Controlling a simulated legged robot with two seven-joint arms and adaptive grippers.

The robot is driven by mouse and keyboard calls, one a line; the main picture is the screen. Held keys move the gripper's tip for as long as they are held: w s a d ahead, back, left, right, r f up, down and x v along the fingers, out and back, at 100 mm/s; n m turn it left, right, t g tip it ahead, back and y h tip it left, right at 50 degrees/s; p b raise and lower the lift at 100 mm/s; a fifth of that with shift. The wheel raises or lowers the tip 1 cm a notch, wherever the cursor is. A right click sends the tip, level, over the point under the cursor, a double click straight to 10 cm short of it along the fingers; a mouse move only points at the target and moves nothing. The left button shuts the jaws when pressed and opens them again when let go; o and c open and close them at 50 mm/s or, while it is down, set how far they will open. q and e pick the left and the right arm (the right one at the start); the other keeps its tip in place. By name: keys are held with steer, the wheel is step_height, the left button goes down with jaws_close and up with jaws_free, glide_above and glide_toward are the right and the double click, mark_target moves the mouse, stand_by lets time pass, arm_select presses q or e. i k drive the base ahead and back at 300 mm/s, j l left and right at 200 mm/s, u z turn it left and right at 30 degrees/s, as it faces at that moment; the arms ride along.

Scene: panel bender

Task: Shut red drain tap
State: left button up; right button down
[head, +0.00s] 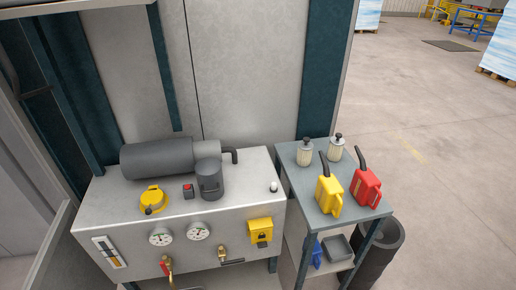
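The red drain tap (167,265) is low on the front face of the grey hydraulic unit (98,206), left of centre. Its red handle points roughly up and down on a brass body, and its lower end runs close to the picture's bottom edge. A second brass valve (223,254) with a dark lever lying to the right sits further right on the same face. Neither of my grippers shows in the head view.
Two gauges (161,238), a level glass (110,252) and a yellow lock box (260,230) are on the front face. A motor (155,160) and yellow cap (152,198) are on top. A side table (290,152) holds yellow and red cans; a dark bin (385,250) stands beside it.

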mark_target(166, 270)
steer(key=u, duration=1.25)
